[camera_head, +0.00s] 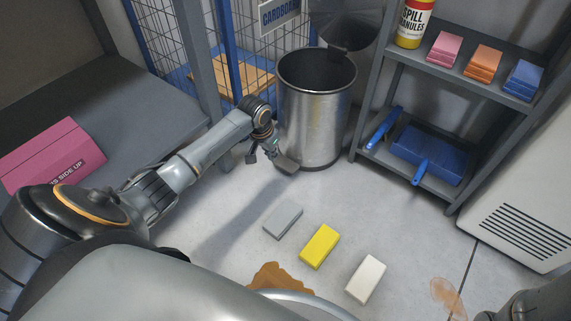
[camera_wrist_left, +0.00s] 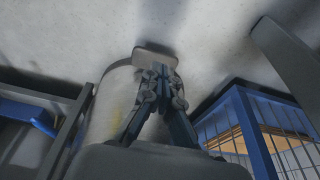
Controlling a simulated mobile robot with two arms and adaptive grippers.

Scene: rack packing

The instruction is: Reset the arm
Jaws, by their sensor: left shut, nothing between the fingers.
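My left arm reaches in from the left in the head view. Its gripper (camera_head: 268,157) is beside the lower front left of the silver bin (camera_head: 317,115), above the floor. In the left wrist view the fingers (camera_wrist_left: 161,72) come together and hold nothing. They overlap the bin's grey foot pedal (camera_wrist_left: 155,55) in that view; I cannot tell if they touch it. The bin's lid (camera_head: 345,22) stands raised behind its open mouth. My right gripper is out of view.
Grey (camera_head: 283,219), yellow (camera_head: 320,246) and white (camera_head: 366,279) blocks lie on the floor. A shelf rack (camera_head: 374,80) stands right of the bin, a blue wire cage (camera_head: 229,50) behind left. A pink box (camera_head: 52,155) lies on the grey surface at left.

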